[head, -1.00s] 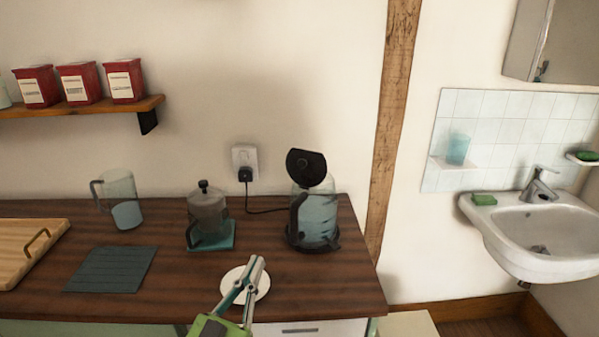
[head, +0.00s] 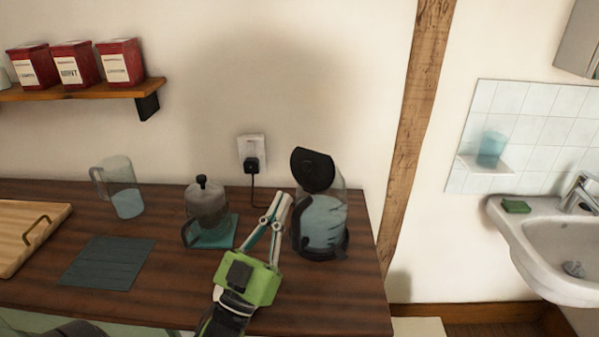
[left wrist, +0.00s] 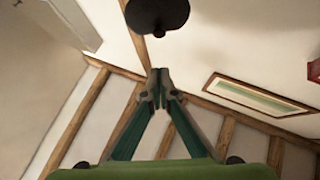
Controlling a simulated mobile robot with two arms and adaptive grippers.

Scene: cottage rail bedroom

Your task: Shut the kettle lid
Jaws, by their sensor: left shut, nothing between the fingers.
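The kettle (head: 325,222) is a clear glass jug with a black base, standing at the right end of the dark wooden counter. Its round black lid (head: 312,170) stands open, tilted up. In the left wrist view the dark lid (left wrist: 157,14) shows at the top edge, beyond the fingertips. My left gripper (head: 283,199) is shut and empty, just left of the kettle and below the level of the lid. The fingertips also show together in the left wrist view (left wrist: 158,76). They look apart from the lid. My right gripper is not in view.
A French press (head: 207,207) on a teal mat stands left of my gripper. The kettle's cord runs to the wall socket (head: 252,152). A sink (head: 535,235) is at right.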

